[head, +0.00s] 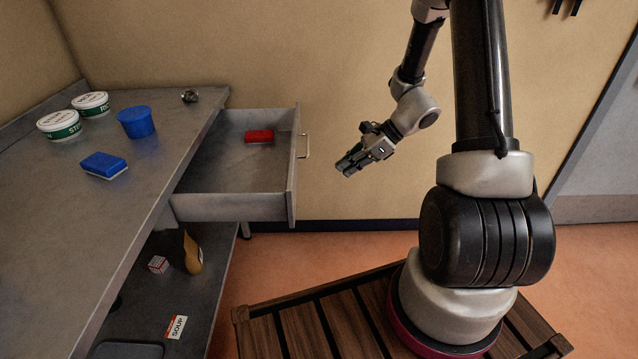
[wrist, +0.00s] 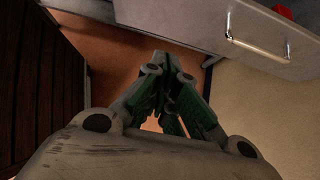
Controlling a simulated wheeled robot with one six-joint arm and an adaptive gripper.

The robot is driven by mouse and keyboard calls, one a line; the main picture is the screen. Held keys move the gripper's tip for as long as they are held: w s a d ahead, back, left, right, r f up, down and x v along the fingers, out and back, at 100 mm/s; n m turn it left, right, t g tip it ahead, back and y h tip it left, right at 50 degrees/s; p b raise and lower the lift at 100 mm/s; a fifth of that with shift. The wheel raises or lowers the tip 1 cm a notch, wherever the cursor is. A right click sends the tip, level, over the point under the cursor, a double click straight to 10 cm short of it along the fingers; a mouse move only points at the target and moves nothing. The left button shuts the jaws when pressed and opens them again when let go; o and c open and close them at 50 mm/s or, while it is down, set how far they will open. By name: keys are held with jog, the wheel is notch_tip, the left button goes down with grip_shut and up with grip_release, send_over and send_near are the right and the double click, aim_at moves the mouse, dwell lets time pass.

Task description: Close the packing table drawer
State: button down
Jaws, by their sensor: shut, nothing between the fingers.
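The packing table drawer (head: 235,207) is pulled out from the right side of the grey packing table (head: 60,235). It holds a red block-shaped thing (head: 259,136). Its front panel (head: 293,180) carries a metal handle (head: 303,146). My gripper (head: 345,170) is shut and empty, to the right of the drawer front and apart from it, pointing down and left. In the wrist view the gripper (wrist: 172,120) is in the middle, and the drawer front (wrist: 190,18) with its handle (wrist: 258,45) lies at the upper right.
On the tabletop are two white-and-green tubs (head: 60,126), a blue bowl (head: 137,122), a blue sponge (head: 104,165) and a small metal thing (head: 189,95). The lower shelf holds a bottle (head: 193,254), a small box (head: 158,264) and a soup packet (head: 176,326).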

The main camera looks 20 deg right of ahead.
jog(key=a+r+x, duration=0.2)
jog(key=x, duration=1)
jog(key=shift+w+a+f, duration=0.15)
jog(key=shift+w+f, duration=0.05)
jog(key=shift+w, duration=0.1)
jog(key=shift+a, duration=0.1)
jog(key=w+a, duration=0.3)
jog(key=a, duration=0.6)
jog(key=w+a, duration=0.3)
jog(key=a, duration=0.7)
jog(key=w+a, duration=0.3)
jog(key=a, duration=0.7)
jog(key=shift+w, duration=0.25)
jog(key=shift+w+a+r, duration=0.1)
jog(key=shift+a, duration=0.3)
